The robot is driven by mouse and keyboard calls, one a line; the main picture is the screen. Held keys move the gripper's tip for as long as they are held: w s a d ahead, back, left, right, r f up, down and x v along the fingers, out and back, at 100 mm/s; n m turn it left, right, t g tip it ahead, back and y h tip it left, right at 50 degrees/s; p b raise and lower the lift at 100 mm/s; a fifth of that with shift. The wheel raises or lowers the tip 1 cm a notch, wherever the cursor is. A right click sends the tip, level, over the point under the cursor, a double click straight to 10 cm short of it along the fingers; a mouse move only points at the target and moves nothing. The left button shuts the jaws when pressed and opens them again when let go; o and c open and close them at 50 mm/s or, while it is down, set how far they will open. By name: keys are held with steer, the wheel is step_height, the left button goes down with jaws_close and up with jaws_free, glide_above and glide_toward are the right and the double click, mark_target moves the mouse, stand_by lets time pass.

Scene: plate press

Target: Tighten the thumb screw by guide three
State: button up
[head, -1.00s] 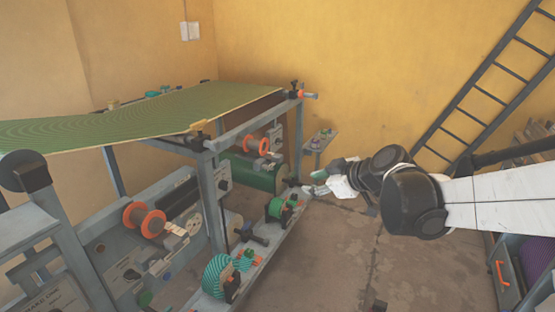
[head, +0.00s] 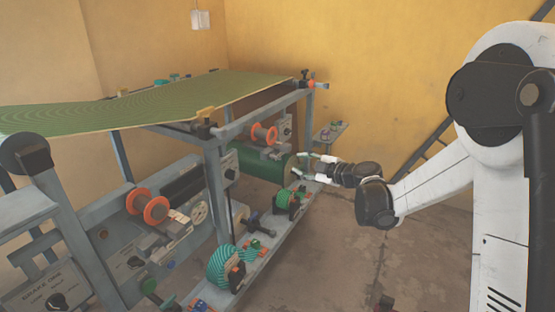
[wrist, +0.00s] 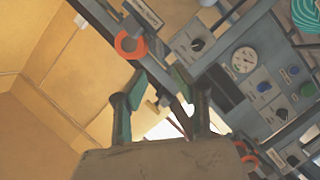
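The thumb screw by guide three is too small to tell apart in these views, and I cannot read which guide is number three. Orange-flanged rollers sit on the press frame, one at the far end (head: 263,135) and one nearer (head: 148,207). An orange ring also shows in the wrist view (wrist: 130,45), beside a small unreadable label. My gripper (head: 304,168) is at the far right end of the press, by the green roller (head: 262,160), pointing left. In the wrist view its two fingers (wrist: 157,82) are spread, with nothing seen held between them.
The green patterned sheet (head: 150,100) lies over the press top. A lower rail (head: 262,250) carries green and teal striped rolls. A small shelf (head: 330,131) stands behind my gripper. A dial and knobs (wrist: 245,60) show in the wrist view. The floor to the right is open.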

mark_target(279, 158)
steer(key=b+x, duration=0.1)
steer(key=x, duration=1.1)
steer(key=shift+w+b, duration=0.1)
steer(key=shift+b, duration=0.3)
jaws_close()
